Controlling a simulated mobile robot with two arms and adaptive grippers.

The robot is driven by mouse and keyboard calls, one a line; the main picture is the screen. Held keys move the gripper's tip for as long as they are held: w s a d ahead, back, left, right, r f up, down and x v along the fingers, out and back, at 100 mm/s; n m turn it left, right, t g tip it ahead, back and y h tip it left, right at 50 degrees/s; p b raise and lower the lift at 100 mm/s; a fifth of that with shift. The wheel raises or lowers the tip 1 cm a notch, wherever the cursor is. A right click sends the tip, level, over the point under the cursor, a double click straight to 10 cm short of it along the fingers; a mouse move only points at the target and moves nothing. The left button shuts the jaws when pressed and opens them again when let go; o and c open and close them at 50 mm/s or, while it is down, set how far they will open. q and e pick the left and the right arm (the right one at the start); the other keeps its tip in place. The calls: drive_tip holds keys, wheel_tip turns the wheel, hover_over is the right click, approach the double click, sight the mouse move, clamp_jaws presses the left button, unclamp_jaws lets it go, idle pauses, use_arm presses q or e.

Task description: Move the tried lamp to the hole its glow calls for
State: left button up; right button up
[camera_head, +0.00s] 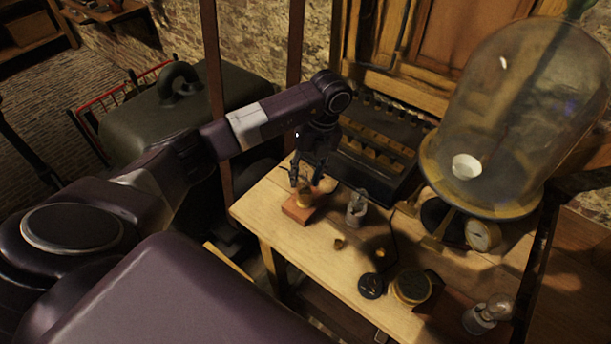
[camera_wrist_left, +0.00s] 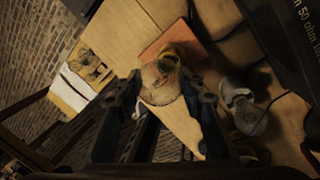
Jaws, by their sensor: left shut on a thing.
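My left gripper (camera_head: 308,182) is shut on a small lamp, above the left end of the table. The lamp's round, pale, cloudy bulb (camera_wrist_left: 160,84) shows between the fingers in the left wrist view. A brass-coloured part (camera_head: 304,197) is below the fingers, over a reddish block (camera_head: 296,214). The block also shows in the left wrist view (camera_wrist_left: 196,44). I cannot tell whether the lamp touches the brass part, and I see no clear glow. A dark rack (camera_head: 384,145) with a row of openings stands behind the gripper. My right gripper is not in view.
A glass jar (camera_head: 356,208) stands right of the block. Small brass pieces (camera_head: 339,243) lie in front. A large glass bell (camera_head: 520,110), a dial gauge (camera_head: 483,235), a round brass-rimmed item (camera_head: 411,288) and another bulb (camera_head: 498,306) occupy the right. Bare tabletop (camera_head: 268,205) lies left.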

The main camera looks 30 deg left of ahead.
use_arm(q)
drive_tip(key=shift+r+p, duration=0.65)
drive_tip(key=shift+r, duration=0.35)
drive_tip(key=shift+r+p, duration=1.8)
drive_tip(key=shift+r, duration=0.75)
